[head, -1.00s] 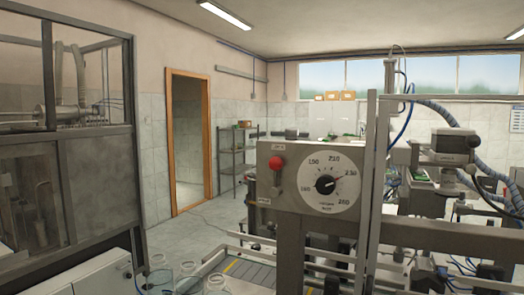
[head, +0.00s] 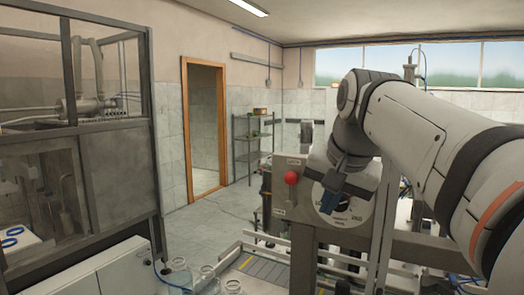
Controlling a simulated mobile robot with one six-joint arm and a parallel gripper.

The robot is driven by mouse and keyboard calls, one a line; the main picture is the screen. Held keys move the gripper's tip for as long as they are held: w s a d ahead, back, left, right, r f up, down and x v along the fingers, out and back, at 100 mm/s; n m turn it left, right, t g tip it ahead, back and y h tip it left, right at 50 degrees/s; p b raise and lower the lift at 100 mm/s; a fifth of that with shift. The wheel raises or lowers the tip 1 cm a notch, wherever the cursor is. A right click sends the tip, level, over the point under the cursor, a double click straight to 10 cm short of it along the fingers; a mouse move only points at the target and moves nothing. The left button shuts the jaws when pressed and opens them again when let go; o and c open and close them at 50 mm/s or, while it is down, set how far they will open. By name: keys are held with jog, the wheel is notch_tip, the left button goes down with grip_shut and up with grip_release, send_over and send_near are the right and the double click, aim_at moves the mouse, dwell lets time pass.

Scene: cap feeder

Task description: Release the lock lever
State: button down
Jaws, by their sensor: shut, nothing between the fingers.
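A red knob (head: 291,178) on a short stem stands at the left of the grey control panel (head: 282,205); it looks like the lock lever. The white round dial (head: 350,209) sits to its right on the same panel. My arm reaches in from the right, and my gripper (head: 329,204) points down in front of the dial, to the right of the red knob and apart from it in the picture. My gripper is shut and empty. My gripper and wrist hide much of the dial, including its pointer.
A conveyor (head: 262,268) with rails runs below the panel. Several glass jars (head: 206,279) stand at the bottom. A glazed machine cabinet (head: 118,150) is at the left. Open floor (head: 205,228) lies between the cabinet and the panel, toward the doorway.

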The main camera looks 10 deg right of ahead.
notch_tip(320, 180, up, 12)
jog(key=m+t+p, duration=0.1)
jog(key=m, duration=0.1)
jog(key=shift+w+d+r+p, duration=0.2)
jog(key=shift+d+p, duration=0.1)
jog(key=shift+d, duration=0.1)
jog(key=p, duration=0.2)
send_near(291, 191)
jog(key=shift+w+d+f, duration=0.85)
jog(key=shift+w+f, duration=0.4)
jog(key=shift+f, duration=0.15)
